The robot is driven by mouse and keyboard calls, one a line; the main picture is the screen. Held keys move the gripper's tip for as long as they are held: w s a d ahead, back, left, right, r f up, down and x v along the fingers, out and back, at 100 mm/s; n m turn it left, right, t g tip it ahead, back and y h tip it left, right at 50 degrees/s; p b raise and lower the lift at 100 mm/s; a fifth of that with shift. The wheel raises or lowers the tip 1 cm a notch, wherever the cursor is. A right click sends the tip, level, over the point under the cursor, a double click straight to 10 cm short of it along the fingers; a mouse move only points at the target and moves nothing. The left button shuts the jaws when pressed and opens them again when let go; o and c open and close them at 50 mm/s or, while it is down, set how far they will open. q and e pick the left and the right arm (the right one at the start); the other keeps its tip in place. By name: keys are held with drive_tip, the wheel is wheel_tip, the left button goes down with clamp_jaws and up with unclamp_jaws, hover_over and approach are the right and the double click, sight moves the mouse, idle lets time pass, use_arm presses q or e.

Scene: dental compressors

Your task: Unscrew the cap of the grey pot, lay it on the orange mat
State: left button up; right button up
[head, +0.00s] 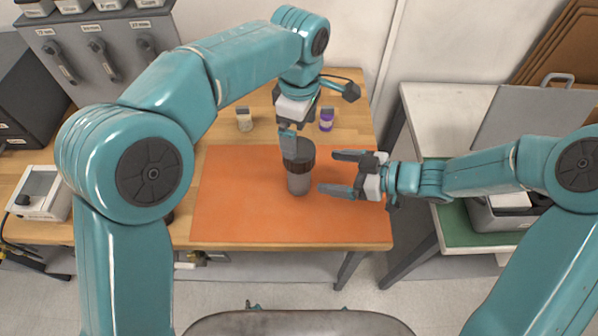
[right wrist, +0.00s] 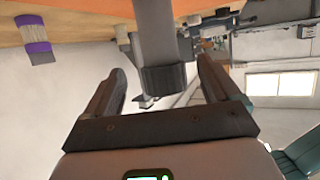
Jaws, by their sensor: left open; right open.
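The grey pot (head: 298,184) stands upright on the orange mat (head: 235,200), near its middle. Its wide dark cap (head: 301,166) sits on top. My left gripper (head: 290,142) is open and points down from above, one finger in front of the cap's left part; I cannot tell whether it touches. My right gripper (head: 329,172) is open and lies level, just right of the pot. In the right wrist view the picture is inverted; the cap (right wrist: 164,80) and pot (right wrist: 154,40) appear between the open fingers, apart from both.
A purple-labelled jar (head: 326,121) and a pale jar (head: 244,120) stand behind the mat on the wooden table. A grey cabinet (head: 95,50) is at the back left. A white-topped bench (head: 440,110) stands on the right. Most of the mat is bare.

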sight(304, 169)
use_arm(q)
drive_tip(key=shift+a, duration=0.1)
use_arm(e)
drive_tip(key=x, duration=0.8)
drive_tip(key=shift+a+f, duration=0.15)
drive_tip(key=shift+a, duration=0.05)
use_arm(q)
drive_tip(key=shift+d, duration=0.2)
use_arm(e)
drive_tip(key=shift+w+a+f, duration=0.2)
drive_tip(key=shift+a, duration=0.1)
use_arm(q)
drive_tip(key=shift+a, duration=0.2)
use_arm(e)
drive_tip(key=shift+w+a, duration=0.1)
drive_tip(key=shift+a, duration=0.1)
